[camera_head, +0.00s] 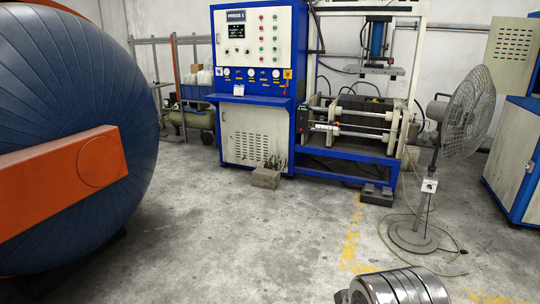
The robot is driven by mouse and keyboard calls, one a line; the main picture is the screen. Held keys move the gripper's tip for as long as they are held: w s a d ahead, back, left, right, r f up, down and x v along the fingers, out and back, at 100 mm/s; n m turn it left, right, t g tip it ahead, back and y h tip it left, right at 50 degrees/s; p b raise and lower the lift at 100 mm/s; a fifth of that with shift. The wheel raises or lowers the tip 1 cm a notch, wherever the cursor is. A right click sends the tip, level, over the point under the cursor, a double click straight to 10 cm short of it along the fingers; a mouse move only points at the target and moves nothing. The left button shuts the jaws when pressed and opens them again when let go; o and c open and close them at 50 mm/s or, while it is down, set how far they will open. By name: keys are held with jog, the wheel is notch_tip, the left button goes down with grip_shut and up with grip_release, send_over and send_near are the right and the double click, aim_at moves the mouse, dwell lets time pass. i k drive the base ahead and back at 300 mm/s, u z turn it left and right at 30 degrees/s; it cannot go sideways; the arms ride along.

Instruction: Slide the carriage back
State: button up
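The press (258,105) stands at the back, with a blue and white control cabinet on its left. To the right of the cabinet, an open white and blue frame (424,50) holds a blue cylinder (377,40) above a grey plate. Below it, what looks like the carriage (392,130) sits at table height among horizontal steel rods (350,113). Its exact outline and its position along its travel are hard to tell at this size.
A large dark blue vessel (70,100) with an orange arm (60,180) fills the left. A pedestal fan (465,105) stands right of the press, its cable on the floor. A block (265,178) and a foot pedal (377,194) lie before the press. The middle floor is clear.

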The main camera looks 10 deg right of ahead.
aim_at(375, 53)
jog(key=z, duration=0.15)
jog(key=i, duration=0.8)
jog(key=z, duration=0.4)
jog(key=i, duration=1.45)
jog(key=z, duration=0.45)
jog(key=i, duration=3.55)
jog(key=z, duration=0.05)
